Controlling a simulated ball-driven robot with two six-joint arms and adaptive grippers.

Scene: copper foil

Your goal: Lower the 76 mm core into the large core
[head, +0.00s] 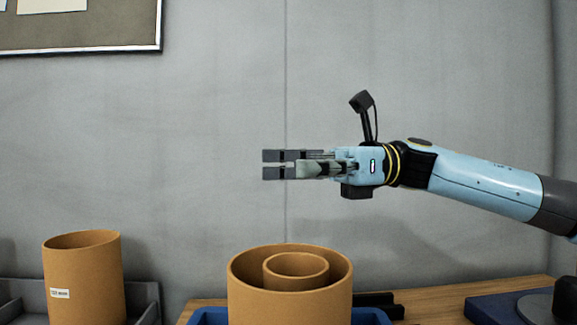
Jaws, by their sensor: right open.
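The large core (290,307) is a wide brown cardboard tube standing upright at the bottom centre of the head view. A narrower brown tube, which looks like the 76 mm core (297,267), stands upright inside it, with a gap around it. Its rim is near the height of the large core's rim, and its lower part is hidden. My right gripper (274,164) is above the two tubes, pointing left. It is open and empty, with its fingers a small gap apart. My left gripper is not in view.
A blue tray edge (374,315) shows under the large core on the wooden table (430,302). A dark blue object (490,308) sits at the right.

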